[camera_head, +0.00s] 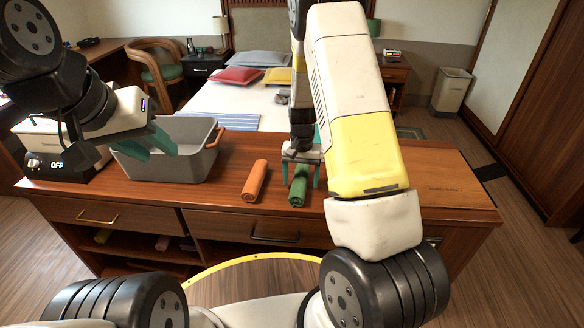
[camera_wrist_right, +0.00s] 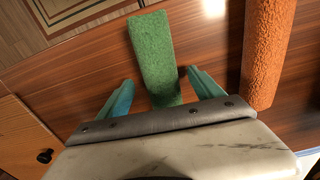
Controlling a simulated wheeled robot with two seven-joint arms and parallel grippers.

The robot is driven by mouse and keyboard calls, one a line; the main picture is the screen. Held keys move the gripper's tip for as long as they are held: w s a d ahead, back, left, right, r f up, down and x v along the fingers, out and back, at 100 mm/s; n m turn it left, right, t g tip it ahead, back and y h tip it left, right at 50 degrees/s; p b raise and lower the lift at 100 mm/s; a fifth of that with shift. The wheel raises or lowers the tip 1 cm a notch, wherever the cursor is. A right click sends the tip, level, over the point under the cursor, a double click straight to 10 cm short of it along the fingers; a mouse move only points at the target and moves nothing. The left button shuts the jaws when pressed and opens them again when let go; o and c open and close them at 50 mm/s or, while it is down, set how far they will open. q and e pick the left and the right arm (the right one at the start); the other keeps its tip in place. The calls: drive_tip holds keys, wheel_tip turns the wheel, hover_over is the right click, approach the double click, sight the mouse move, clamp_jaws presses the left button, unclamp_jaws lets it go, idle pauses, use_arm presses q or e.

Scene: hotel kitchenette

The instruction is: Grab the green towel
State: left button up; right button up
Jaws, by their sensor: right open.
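The green towel (camera_head: 298,186) is rolled up and lies on the wooden counter, right of the orange one. In the right wrist view the green towel (camera_wrist_right: 152,55) runs between the two fingers of my right gripper (camera_wrist_right: 160,92), one finger on each side with gaps. My right gripper (camera_head: 301,172) is open, above and around the green towel in the head view. My left gripper (camera_head: 158,148) is at the left, over the grey basket, with its fingers apart and nothing seen between them.
An orange rolled towel (camera_head: 255,181) lies just left of the green one; it also shows in the wrist view (camera_wrist_right: 268,50). A grey basket (camera_head: 190,163) and a device reading OFF (camera_head: 56,165) stand at the left. The counter's right part (camera_head: 455,190) is clear.

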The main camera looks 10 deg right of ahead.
drive_tip(key=c, duration=1.5)
drive_tip(key=shift+r, duration=0.1)
